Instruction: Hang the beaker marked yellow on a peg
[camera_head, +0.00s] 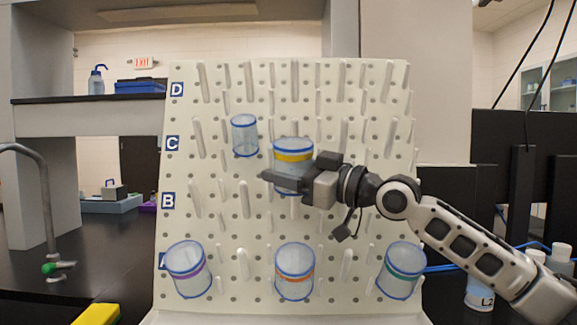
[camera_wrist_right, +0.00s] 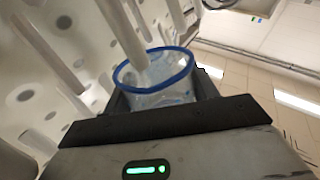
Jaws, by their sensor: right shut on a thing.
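The beaker marked yellow (camera_head: 293,152) is clear, with a blue rim and a yellow band, and stands roughly upright in front of the pegboard, around row C. My right gripper (camera_head: 287,180) is shut on its lower part and hides some of it. In the right wrist view the beaker (camera_wrist_right: 155,88) sits between the dark fingers (camera_wrist_right: 158,110), mouth facing away from the camera. A pale peg (camera_wrist_right: 122,32) overlaps its mouth there; I cannot tell whether the peg is inside. The pegboard (camera_head: 225,215) has several rows of pegs. My left gripper is not in view.
A small blue-rimmed beaker (camera_head: 245,136) hangs just left of the held one. Lower beakers with purple (camera_head: 188,270), orange (camera_head: 294,272) and green (camera_head: 401,271) bands are along row A. Free pegs (camera_head: 342,75) stand above, in row D.

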